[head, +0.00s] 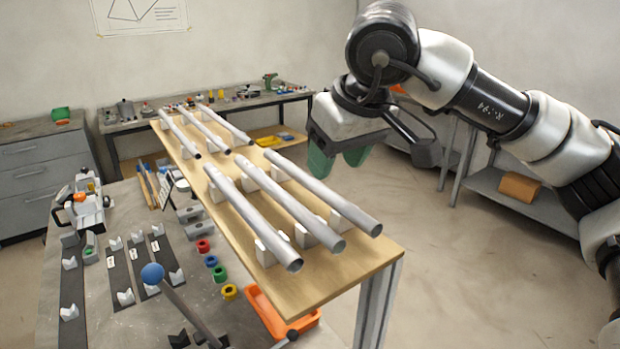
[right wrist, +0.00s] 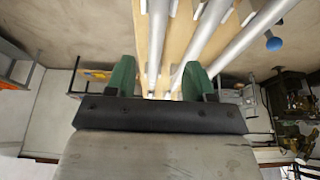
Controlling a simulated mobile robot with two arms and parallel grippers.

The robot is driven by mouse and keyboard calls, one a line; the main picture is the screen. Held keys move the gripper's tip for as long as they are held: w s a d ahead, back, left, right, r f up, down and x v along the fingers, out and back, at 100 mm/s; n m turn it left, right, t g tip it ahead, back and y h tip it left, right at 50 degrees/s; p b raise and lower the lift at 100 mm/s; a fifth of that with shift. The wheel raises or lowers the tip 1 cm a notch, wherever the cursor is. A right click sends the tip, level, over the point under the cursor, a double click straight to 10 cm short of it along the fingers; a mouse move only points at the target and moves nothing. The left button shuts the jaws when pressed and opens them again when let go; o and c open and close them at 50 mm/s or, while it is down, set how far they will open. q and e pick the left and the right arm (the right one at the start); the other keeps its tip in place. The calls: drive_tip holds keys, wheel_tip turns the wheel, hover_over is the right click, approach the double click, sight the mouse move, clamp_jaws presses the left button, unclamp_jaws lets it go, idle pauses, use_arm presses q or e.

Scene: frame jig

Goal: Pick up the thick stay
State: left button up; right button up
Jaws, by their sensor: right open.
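Three long grey tubes lie side by side on white V-blocks on the near part of a wooden board: a left tube (head: 250,218), a middle tube (head: 287,200) and a right tube (head: 325,194). Several shorter, slimmer tubes (head: 205,130) lie farther back on it. I cannot tell for sure which is the thick stay. My right gripper (head: 338,162) is open and empty, with green fingers pointing down, above and right of the board's far half. In the right wrist view its fingers (right wrist: 159,80) are apart, with tubes (right wrist: 158,40) showing beyond them. My left gripper is not in view.
The wooden board (head: 345,277) stands raised beside a grey workbench (head: 130,195). The bench holds dark strips with V-blocks, coloured rings (head: 211,261), an orange tray (head: 262,305) and a blue ball on a rod (head: 152,272). Open floor lies right of the board.

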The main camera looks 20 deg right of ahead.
sight(328, 190)
drive_tip(key=shift+w+f, duration=0.1)
drive_tip(key=shift+f, duration=0.3)
drive_tip(key=shift+w+f, duration=0.15)
drive_tip(key=shift+f, duration=0.1)
drive_tip(key=p+x, duration=0.2)
drive_tip(key=x, duration=0.2)
drive_tip(key=shift+d+f, duration=0.15)
drive_tip(key=shift+f, duration=0.1)
drive_tip(key=shift+w+f, duration=0.2)
drive_tip(key=shift+f, duration=0.15)
drive_tip(key=shift+c, duration=1.4)
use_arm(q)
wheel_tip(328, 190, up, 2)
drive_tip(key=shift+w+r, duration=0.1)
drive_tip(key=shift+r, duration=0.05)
use_arm(e)
clamp_jaws()
